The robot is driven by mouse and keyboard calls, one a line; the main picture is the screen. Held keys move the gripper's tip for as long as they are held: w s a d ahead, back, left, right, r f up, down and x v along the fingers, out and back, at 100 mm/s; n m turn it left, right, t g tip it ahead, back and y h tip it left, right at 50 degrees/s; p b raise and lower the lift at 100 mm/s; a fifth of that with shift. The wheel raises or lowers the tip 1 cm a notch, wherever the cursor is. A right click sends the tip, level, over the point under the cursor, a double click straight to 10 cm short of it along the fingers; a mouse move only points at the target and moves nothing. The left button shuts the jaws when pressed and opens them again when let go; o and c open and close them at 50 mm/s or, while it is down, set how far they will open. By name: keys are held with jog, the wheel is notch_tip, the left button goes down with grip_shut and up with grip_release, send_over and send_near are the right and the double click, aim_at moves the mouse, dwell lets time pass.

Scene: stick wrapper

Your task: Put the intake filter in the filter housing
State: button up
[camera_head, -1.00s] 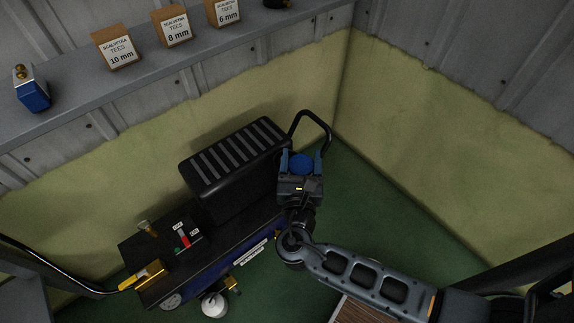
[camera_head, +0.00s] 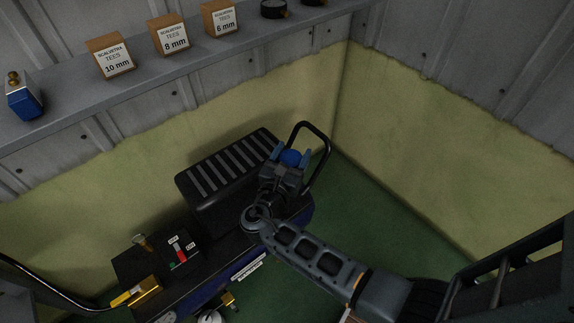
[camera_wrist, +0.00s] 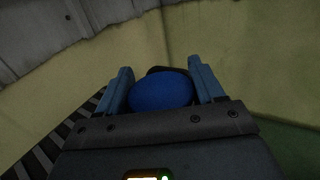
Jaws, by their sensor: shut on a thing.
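My gripper (camera_head: 291,156) is shut on a round blue thing (camera_head: 290,158), which I take to be the intake filter. The wrist view shows the same blue filter (camera_wrist: 161,91) between the two blue fingers, with a dark edge behind it. My gripper is over the right end of the black machine, beside its ribbed black cover (camera_head: 222,180) and in front of the bent black handle (camera_head: 322,140). I cannot make out the filter housing; it may be hidden behind my gripper and arm.
A grey shelf (camera_head: 60,118) above holds small boxes (camera_head: 110,56) and a blue block (camera_head: 24,103). Green floor (camera_head: 385,215) is free at right.

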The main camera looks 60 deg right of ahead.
aim_at(287, 163)
jog(key=shift+w+d+f, duration=0.25)
jog(key=shift+w+f, duration=0.35)
jog(key=shift+w, duration=0.3)
jog(key=shift+w+f, duration=0.1)
jog(key=shift+f, duration=0.1)
jog(key=shift+f+b, duration=0.7)
jog(key=shift+f, duration=1.15)
jog(key=shift+f, duration=0.1)
jog(key=o, duration=1)
jog(key=shift+o, duration=0.2)
